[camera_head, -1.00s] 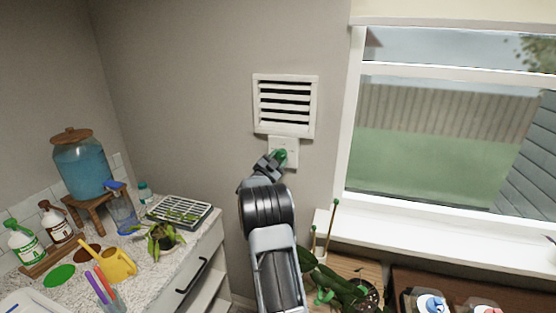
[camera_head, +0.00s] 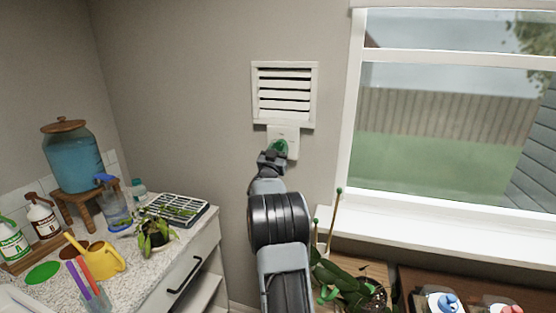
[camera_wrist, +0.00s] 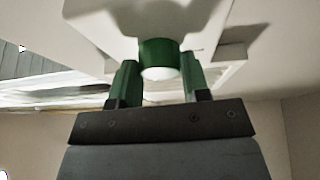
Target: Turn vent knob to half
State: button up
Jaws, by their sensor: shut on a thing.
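The vent knob (camera_head: 280,147) is green and sits on a white wall plate (camera_head: 291,134) just below the vent. The vent (camera_head: 284,94) is white, with horizontal slats tilted so that narrow dark gaps show between them. My gripper (camera_head: 272,156) is at the knob, shut on it. In the wrist view, the fingers of my gripper (camera_wrist: 160,76) stand on either side of the round green knob (camera_wrist: 156,52). The knob's pointer and any marks on the plate cannot be made out.
A window (camera_head: 450,120) with a white sill (camera_head: 440,217) is to the right. A counter (camera_head: 150,262) with a water dispenser (camera_head: 72,155), bottles and a potted plant is at the left. Plants stand low at the right of my arm. The wall around the vent is clear.

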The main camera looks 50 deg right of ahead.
jog(key=n+t+b, duration=0.1)
jog(key=n, duration=0.1)
jog(key=n+t+y+b, duration=0.1)
jog(key=n, duration=0.1)
jog(key=n+t+b, duration=0.1)
jog(key=n, duration=0.1)
jog(key=shift+s+d+f+y, duration=0.1)
jog(key=shift+s+f+y, duration=0.15)
jog(key=shift+y, duration=0.15)
jog(key=shift+r+n+t+y+b, duration=0.1)
jog(key=shift+n+t+y+b, duration=0.3)
jog(key=shift+n, duration=0.55)
jog(key=shift+r+n+t+y+b, duration=0.1)
jog(key=shift+n+t+y+b, duration=0.3)
jog(key=shift+n, duration=0.85)
jog(key=o, duration=0.9)
jog(key=b+v, duration=0.4)
jog(key=v, duration=0.9)
jog(key=shift+s+a, duration=0.25)
jog(key=shift+a, duration=0.05)
